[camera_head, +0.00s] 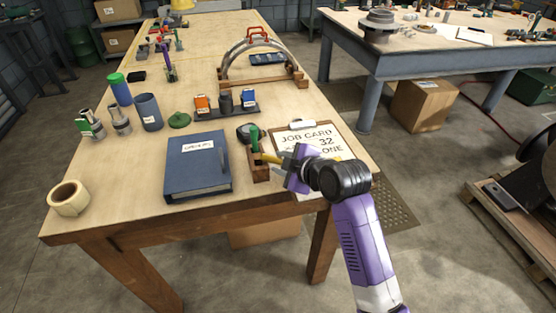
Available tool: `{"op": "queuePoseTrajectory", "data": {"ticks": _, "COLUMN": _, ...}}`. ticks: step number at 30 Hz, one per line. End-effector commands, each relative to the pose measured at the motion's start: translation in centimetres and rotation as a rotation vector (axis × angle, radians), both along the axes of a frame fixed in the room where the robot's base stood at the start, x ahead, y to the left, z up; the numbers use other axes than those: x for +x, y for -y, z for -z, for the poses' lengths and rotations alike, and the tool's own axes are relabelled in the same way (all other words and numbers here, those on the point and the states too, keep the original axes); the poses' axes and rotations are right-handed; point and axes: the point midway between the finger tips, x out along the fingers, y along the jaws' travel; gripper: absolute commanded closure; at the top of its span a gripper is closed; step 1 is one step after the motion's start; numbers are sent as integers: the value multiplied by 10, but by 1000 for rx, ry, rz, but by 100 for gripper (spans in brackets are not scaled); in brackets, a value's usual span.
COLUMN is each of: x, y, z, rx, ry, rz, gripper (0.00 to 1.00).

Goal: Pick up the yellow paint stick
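My gripper (274,160), purple and black, reaches in from the right at the front right of the wooden table. Its fingers are beside a small brown wooden holder (261,173). A green-topped item (254,138) stands at the holder. A small yellow piece (270,158) shows at the fingertips, above the holder; it may be the yellow paint stick, but I cannot tell whether it is held. Another bit of yellow (328,157) shows over the clipboard (302,134), partly hidden behind my wrist. The finger gap is too small to judge.
A blue binder (196,167) lies just left of the holder. A tape roll (69,198), cups and a green-lidded bottle (120,90) stand left. The table's front right edge is close.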

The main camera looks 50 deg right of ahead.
Motion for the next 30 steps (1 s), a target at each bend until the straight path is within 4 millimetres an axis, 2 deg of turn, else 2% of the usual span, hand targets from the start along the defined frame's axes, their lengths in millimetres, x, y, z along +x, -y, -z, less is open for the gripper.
{"op": "queuePoseTrajectory", "data": {"ticks": 8, "x": 3, "y": 0, "z": 2, "rx": 0, "ry": 0, "rz": 0, "gripper": 71}}
{"op": "queuePoseTrajectory", "data": {"ticks": 12, "x": 3, "y": 0, "z": 2, "rx": 0, "ry": 1, "rz": -1, "gripper": 98}}
{"op": "queuePoseTrajectory", "data": {"ticks": 13, "x": 3, "y": 0, "z": 2, "rx": 0, "ry": 1, "rz": -1, "gripper": 100}}
{"op": "queuePoseTrajectory", "data": {"ticks": 24, "x": 3, "y": 0, "z": 0, "rx": 0, "ry": 1, "rz": -1, "gripper": 100}}
{"op": "queuePoseTrajectory", "data": {"ticks": 30, "x": 3, "y": 1, "z": -14, "rx": -2, "ry": 4, "rz": -1, "gripper": 100}}
